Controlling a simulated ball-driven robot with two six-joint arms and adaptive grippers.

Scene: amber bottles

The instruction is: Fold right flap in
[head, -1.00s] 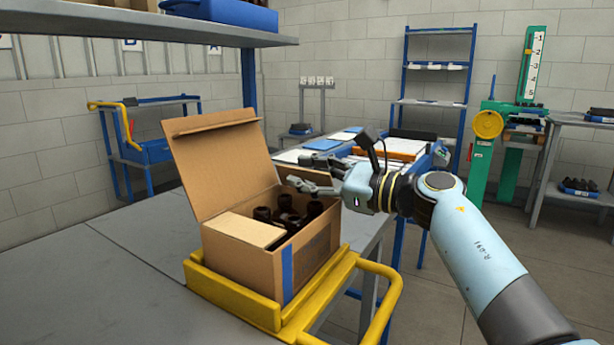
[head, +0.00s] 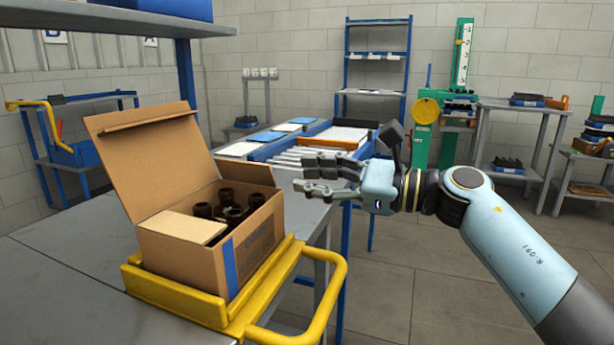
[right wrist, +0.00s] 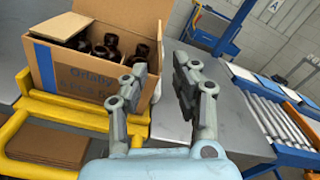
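An open cardboard box (head: 190,256) stands on the table with dark amber bottles (head: 233,214) inside. Its large lid flap (head: 150,165) stands up, tilted back. A near-end flap (head: 182,228) lies folded in over part of the opening. The right flap (head: 257,176) seems to stand up at the far right end; its exact angle is hard to tell. My right gripper (head: 299,172) is open and empty, to the right of the box and apart from it. In the right wrist view its fingers (right wrist: 159,68) are spread beside the box's end. My left gripper is not in view.
A yellow tubular frame (head: 335,285) surrounds the box base on the grey table (head: 60,290). A shelf (head: 110,18) overhangs at upper left. A roller conveyor (head: 300,157) lies behind my right gripper. Floor to the right is open.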

